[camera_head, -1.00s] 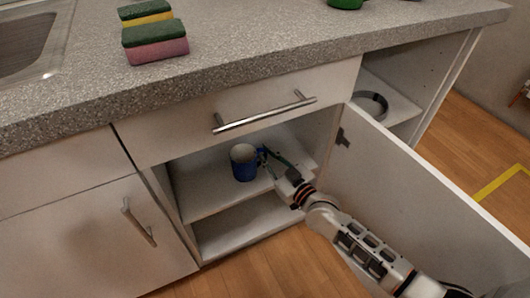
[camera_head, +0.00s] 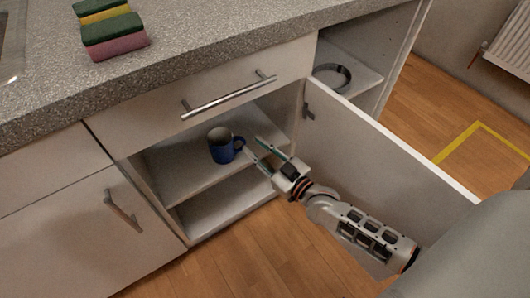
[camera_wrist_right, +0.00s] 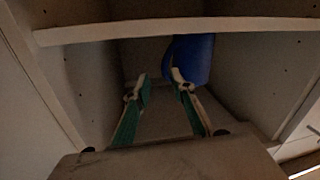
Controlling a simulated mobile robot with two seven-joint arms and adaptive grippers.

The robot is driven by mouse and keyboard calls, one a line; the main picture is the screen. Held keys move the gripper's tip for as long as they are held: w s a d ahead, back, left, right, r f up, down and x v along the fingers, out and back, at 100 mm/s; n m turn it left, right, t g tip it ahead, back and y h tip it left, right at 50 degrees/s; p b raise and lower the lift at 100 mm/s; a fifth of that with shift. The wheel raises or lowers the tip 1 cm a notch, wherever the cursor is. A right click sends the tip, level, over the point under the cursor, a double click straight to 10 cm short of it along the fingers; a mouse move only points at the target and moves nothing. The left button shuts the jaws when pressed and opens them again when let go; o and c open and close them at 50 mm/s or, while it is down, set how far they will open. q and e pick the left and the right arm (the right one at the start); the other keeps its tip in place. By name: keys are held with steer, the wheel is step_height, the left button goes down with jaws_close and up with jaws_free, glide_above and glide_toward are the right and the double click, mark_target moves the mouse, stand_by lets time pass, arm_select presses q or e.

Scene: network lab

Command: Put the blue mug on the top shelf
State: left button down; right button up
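The blue mug (camera_head: 222,146) stands upright on the upper shelf (camera_head: 178,180) inside the open cabinet, its handle toward the right. My right gripper (camera_head: 263,148) is open and empty, just right of the mug and apart from it, at the front of the cabinet. In the right wrist view the open fingers (camera_wrist_right: 160,90) point into the cabinet, with the blue mug (camera_wrist_right: 195,58) beyond them at upper right, partly cut by the shelf edge. My left gripper is not in view.
The open cabinet door (camera_head: 385,150) stands right of my right arm. A lower shelf space (camera_head: 225,200) lies below the mug. A drawer with a metal handle (camera_head: 230,95) is above the opening. Sponges (camera_head: 112,30) lie on the counter. A dark ring-shaped object (camera_head: 332,77) sits in the right-hand compartment.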

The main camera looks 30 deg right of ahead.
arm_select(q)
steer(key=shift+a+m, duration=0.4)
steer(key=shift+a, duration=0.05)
arm_select(e)
steer(key=s, duration=0.3)
steer(key=shift+d, duration=0.25)
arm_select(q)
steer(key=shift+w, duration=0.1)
